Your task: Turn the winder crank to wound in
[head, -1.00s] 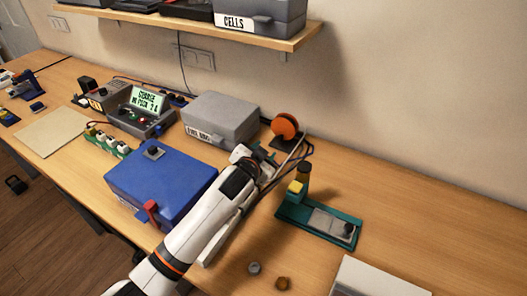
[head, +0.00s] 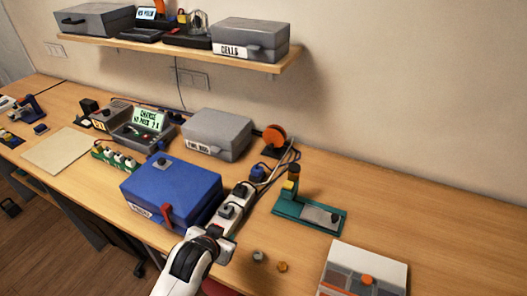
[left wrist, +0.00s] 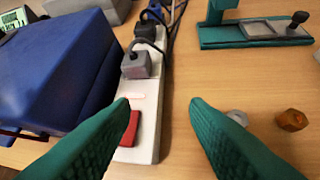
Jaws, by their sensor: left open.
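An orange round reel (head: 274,135) stands on a dark base at the back of the bench, beside the grey case. It looks like the winder; its crank is too small to make out. My left gripper (head: 214,236) is at the bench's front, low in the head view, well short of the reel. In the left wrist view its green fingers (left wrist: 160,104) are apart and empty. They hang over the near end of the white power strip (left wrist: 147,140), by its red switch (left wrist: 129,128). My right gripper is in neither view.
A blue case (head: 172,187) with a red latch is left of the strip. Plugs (left wrist: 136,63) and dark cables run from the strip towards the reel. A teal fixture (head: 305,214), two small knobs (head: 282,267) and a compartment tray (head: 362,275) lie right.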

